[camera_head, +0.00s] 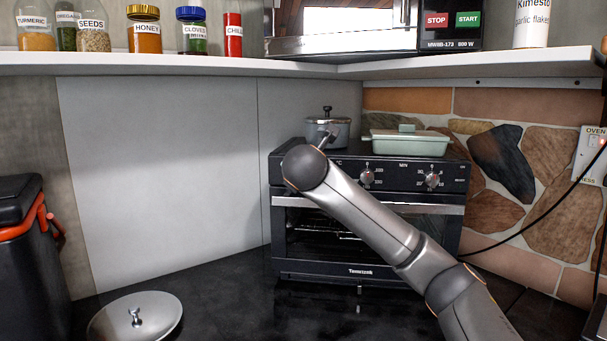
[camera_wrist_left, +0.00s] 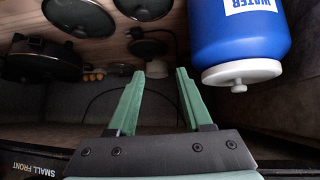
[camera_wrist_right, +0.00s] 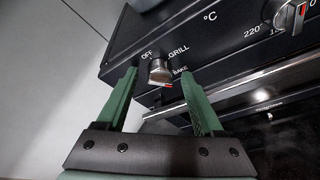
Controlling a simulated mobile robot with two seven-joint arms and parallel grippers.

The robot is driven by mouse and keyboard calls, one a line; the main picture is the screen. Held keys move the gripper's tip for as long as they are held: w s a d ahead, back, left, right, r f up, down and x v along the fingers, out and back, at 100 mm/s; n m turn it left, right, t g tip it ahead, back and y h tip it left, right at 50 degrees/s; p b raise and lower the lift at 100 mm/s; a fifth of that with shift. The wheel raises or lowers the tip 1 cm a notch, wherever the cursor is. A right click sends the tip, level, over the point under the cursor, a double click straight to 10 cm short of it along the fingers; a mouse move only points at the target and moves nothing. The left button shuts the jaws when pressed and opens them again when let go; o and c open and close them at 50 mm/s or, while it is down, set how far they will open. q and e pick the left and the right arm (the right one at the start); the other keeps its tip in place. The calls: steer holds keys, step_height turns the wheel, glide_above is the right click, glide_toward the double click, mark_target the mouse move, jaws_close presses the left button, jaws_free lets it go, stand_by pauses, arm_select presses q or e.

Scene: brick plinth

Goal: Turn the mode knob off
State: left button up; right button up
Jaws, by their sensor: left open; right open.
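The mode knob (camera_wrist_right: 159,72) shows in the right wrist view on the black front panel of the oven (camera_wrist_right: 225,40). It is a small silver knob with OFF, GRILL and BAKE printed around it. A red mark shows at its lower right, near BAKE; the exact setting is unclear. My right gripper (camera_wrist_right: 160,78) is open, with its green fingers on either side of the knob; I cannot tell whether they touch it. In the head view my right arm hides the knob on the oven (camera_head: 320,270). My left gripper (camera_wrist_left: 160,73) is open and empty, away from the oven.
The temperature knob (camera_head: 367,176) and timer knob (camera_head: 432,180) sit right of my arm. A grey pot (camera_head: 340,130) and green dish (camera_head: 408,142) stand on the oven. A lid (camera_head: 135,318) lies on the counter. A blue water bottle (camera_wrist_left: 238,35) is near my left gripper.

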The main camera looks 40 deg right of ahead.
steer(key=c, duration=1)
jaws_close()
